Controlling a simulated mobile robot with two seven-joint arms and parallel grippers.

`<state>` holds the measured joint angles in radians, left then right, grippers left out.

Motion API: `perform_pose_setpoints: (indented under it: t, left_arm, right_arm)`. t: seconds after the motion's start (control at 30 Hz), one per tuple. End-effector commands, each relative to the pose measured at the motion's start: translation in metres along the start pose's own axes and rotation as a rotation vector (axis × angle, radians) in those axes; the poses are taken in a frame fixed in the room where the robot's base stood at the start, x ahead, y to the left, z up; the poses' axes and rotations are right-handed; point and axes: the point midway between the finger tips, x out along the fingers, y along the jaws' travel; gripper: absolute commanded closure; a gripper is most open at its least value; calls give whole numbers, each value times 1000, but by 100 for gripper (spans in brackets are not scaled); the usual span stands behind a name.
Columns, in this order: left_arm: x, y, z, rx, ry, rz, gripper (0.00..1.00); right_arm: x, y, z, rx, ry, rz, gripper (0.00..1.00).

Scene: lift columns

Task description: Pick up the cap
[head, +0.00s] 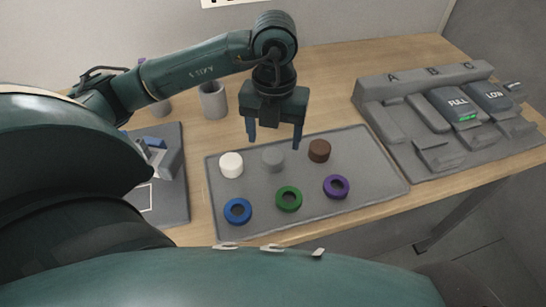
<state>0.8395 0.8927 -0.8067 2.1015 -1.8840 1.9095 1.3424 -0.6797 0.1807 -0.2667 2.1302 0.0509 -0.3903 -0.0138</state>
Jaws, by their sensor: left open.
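Several small round parts lie on a grey tray (384,186). The back row has a white cap-like cylinder (231,165), a grey one (273,158) and a brown one (319,151). The front row has a blue ring (229,211), a green ring (279,200) and a purple ring (327,187). Which of them is the cap I cannot tell. My left gripper (274,141) points down with its fingers apart, above the back row near the grey cylinder. It holds nothing that I can see. My right gripper is not in view.
A grey station (375,90) marked A, B, C stands at the right with modules reading FULL and LOW. A grey cup (213,102) stands behind the tray. A dark mat (174,205) with a blue-grey item lies at the left, partly hidden by my arm.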

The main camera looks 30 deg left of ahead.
Motion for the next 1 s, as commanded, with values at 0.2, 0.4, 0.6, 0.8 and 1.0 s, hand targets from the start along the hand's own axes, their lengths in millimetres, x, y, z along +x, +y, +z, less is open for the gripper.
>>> perform_pose_setpoints:
  t: [0.2, 0.4, 0.6, 0.8, 1.0]
  left_arm:
    - [17, 1, 0, -2, 3, 2, 32]
    - [47, 2, 0, -2, 4, 2, 32]
    - [61, 2, 1, 0, 0, 0, 32]
    - [61, 2, 1, 0, -1, 0, 34]
    - [61, 2, 1, 0, 0, 0, 50]
  right_arm:
    - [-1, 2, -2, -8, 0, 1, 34]
    - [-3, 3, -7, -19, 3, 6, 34]
    - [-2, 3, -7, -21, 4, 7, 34]
    - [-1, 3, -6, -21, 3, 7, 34]
    - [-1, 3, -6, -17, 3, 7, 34]
